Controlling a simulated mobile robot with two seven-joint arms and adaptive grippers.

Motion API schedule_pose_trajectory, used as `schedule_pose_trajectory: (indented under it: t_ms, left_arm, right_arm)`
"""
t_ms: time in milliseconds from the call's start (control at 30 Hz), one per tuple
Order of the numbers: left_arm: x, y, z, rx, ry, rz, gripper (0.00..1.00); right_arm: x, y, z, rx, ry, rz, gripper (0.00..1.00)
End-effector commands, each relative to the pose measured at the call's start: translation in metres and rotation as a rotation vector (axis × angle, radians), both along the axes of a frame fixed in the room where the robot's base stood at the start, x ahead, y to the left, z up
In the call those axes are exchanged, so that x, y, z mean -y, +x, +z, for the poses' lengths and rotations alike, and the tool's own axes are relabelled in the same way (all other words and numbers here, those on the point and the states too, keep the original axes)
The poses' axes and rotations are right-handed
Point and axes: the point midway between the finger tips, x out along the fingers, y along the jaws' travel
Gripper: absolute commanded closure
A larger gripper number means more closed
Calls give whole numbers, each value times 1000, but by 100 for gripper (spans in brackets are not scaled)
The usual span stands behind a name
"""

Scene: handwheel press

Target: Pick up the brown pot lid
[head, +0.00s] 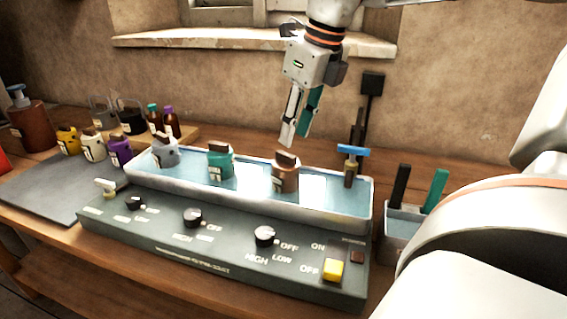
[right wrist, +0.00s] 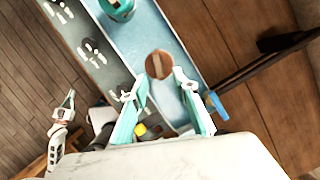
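The brown pot (head: 285,181) stands in the long water bath, the rightmost of three pots there. Its dark brown lid (head: 287,158) has an upright block-like grip. In the right wrist view the brown lid (right wrist: 158,64) shows as a round disc just beyond my fingertips, nearer the left finger.
A dark upright stand (head: 371,95) rises behind. A control panel (head: 210,249) lies in front.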

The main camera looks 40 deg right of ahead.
Motion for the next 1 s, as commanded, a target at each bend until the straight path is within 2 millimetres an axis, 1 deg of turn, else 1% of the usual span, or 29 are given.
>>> schedule_pose_trajectory:
  t_ms: [33, 167, 300, 400, 500, 700, 733, 833, 1000]
  left_arm:
    - [0, -2, -2, -3, 0, -1, 100]
    - [1, -4, -5, -8, 0, -2, 100]
    - [1, -6, -10, -14, 1, -3, 100]
    - [2, -6, -10, -15, 0, -4, 100]
    - [3, -4, -8, -9, -2, -5, 100]
    - [4, -2, -6, -4, -3, -5, 100]
    - [4, -1, -6, -4, -3, -5, 100]
    - [4, -2, -6, -4, -3, -5, 100]
    - [4, -1, -6, -4, -3, -5, 100]
  right_arm:
    - [-1, 1, -6, -4, 0, 1, 71]
    - [-2, 6, -20, -5, 1, 1, 71]
    - [-4, 14, -40, -6, 2, 1, 71]
    - [-4, 17, -51, -5, 1, 0, 71]
    - [-5, 19, -55, -2, 1, 1, 71]
    - [-4, 19, -54, 0, 1, 0, 71]
    - [-4, 19, -54, 0, 1, 0, 73]
    - [-4, 19, -54, 0, 1, 0, 99]
    - [-4, 19, -54, 0, 1, 0, 100]
